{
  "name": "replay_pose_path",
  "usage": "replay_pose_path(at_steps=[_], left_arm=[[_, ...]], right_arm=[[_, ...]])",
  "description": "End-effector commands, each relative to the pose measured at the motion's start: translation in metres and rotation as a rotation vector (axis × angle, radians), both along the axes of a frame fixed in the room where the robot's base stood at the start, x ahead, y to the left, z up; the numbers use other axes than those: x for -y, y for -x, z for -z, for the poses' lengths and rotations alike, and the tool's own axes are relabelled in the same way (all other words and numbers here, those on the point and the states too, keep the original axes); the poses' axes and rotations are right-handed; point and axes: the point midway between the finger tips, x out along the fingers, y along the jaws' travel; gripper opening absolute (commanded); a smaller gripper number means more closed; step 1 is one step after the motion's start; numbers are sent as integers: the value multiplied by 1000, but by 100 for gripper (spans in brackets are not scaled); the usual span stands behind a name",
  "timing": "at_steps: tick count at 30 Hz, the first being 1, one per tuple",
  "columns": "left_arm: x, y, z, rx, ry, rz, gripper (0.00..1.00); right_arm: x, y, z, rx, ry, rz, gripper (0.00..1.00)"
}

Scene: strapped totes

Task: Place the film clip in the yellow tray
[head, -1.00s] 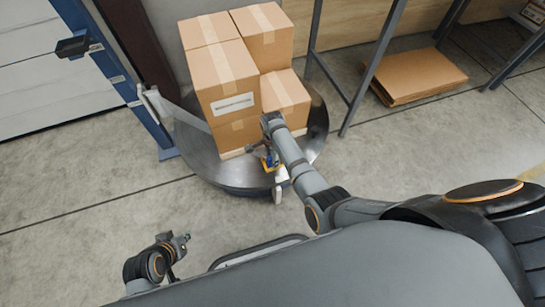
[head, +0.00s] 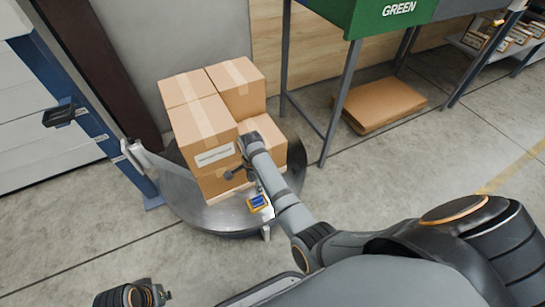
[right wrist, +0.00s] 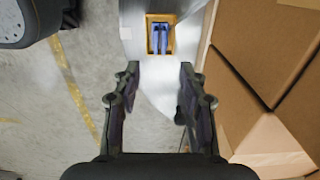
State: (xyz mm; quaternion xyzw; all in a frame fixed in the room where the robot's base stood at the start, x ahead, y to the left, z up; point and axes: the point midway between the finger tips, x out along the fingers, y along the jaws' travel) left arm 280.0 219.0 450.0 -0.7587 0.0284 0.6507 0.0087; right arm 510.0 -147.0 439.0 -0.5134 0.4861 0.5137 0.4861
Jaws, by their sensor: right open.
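The yellow tray (head: 257,202) sits on a grey metal surface beside the stacked boxes. A blue item with two parallel bars, which looks like the film clip (right wrist: 161,38), lies inside the outline of the yellow tray (right wrist: 151,51) in the right wrist view. My right gripper (right wrist: 160,75) is open, with nothing between its fingers, and the tray and clip appear beyond its fingertips. In the head view its arm reaches across to the boxes, and its fingers are partly hidden. My left gripper (head: 165,296) is at the bottom left edge, away from the tray; its jaws are unclear.
Cardboard boxes (head: 205,130) stand stacked on a round metal turntable (head: 225,217), close to my right gripper. A blue post (head: 95,140) stands left. A table with a green panel (head: 395,14) stands behind, near flat cardboard (head: 380,105). Floor in front is open.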

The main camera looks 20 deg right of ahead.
Motion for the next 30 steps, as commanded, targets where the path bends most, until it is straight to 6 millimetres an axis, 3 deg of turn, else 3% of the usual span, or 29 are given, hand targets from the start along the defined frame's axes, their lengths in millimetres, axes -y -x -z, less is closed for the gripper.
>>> replay_pose_path(at_steps=[2, 5, 10, 15, 18, 22, 30], left_arm=[[0, 0, 0, 0, 0, 0, 0], [0, 0, 0, 1, 0, 0, 0], [0, 0, 0, 1, 0, 0, 0], [0, 0, 0, 1, 0, 0, 0], [0, 0, 0, 1, 0, 0, 0], [0, 0, 0, 1, 0, 0, 0], [0, 0, 0, 2, 0, 0, 0]], right_arm=[[1, 1, 1, 0, 0, -4, 42], [12, 19, 11, 7, 0, -94, 42], [52, 107, 32, 56, 15, -604, 42], [72, 190, 14, 110, 61, -1194, 42], [73, 218, -2, 132, 82, -1428, 42], [72, 231, -11, 146, 95, -1559, 42], [72, 231, -12, 148, 96, -1568, 42]])
